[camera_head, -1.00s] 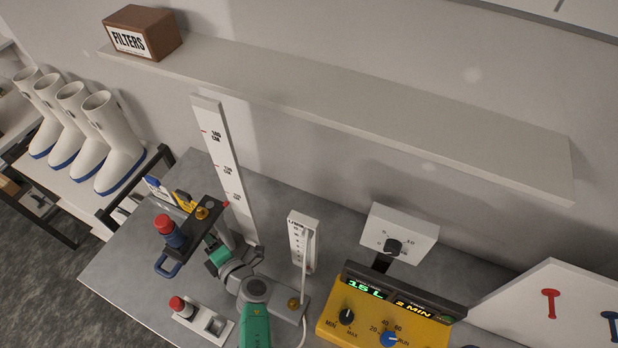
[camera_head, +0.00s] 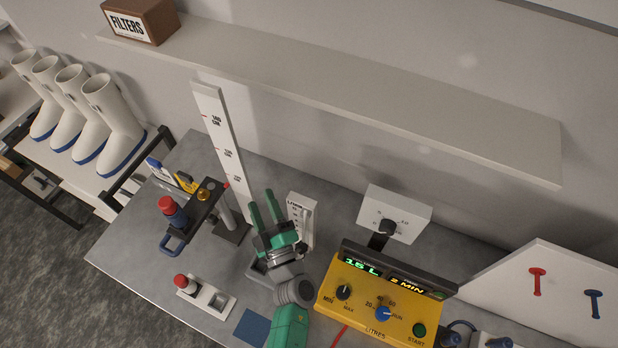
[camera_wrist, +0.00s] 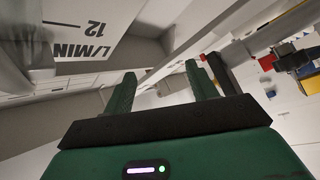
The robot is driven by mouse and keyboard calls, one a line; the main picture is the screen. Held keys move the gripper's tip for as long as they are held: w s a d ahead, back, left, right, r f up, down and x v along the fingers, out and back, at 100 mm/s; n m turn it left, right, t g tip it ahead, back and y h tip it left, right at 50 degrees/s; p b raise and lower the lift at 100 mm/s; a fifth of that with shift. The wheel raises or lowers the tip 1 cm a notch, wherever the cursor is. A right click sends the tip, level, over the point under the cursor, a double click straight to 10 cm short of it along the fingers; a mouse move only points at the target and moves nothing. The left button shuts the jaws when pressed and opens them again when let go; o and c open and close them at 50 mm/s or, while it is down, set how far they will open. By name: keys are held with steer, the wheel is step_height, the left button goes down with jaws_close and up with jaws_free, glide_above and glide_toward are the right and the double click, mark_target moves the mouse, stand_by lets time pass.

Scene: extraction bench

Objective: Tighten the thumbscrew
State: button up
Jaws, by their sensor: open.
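A brass thumbscrew (camera_head: 204,195) sits on top of the black holder arm (camera_head: 209,209), which is fixed on a grey post with a square foot (camera_head: 231,233). The holder arm carries a blue body with a red cap (camera_head: 166,204) and a blue handle. My gripper (camera_head: 261,196) is open and empty, its green fingers pointing up and back, to the right of the post and in front of the flow meter (camera_head: 303,208). The fingers also show in the wrist view (camera_wrist: 160,72) with nothing between them. The thumbscrew cannot be made out clearly in the wrist view.
The tall marked scale (camera_head: 222,145) stands behind the post. A shelf (camera_head: 350,95) overhangs the bench. The yellow control box (camera_head: 370,300) is right of my arm.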

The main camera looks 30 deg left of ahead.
steer(key=w+d+r+m+t+h+b, duration=0.1)
steer(key=w+d+r+m+t+h, duration=0.5)
steer(key=m, duration=0.5)
steer(key=shift+w+d+r+h, duration=0.35)
steer(key=shift+w+d, duration=0.35)
steer(key=shift+d, duration=0.2)
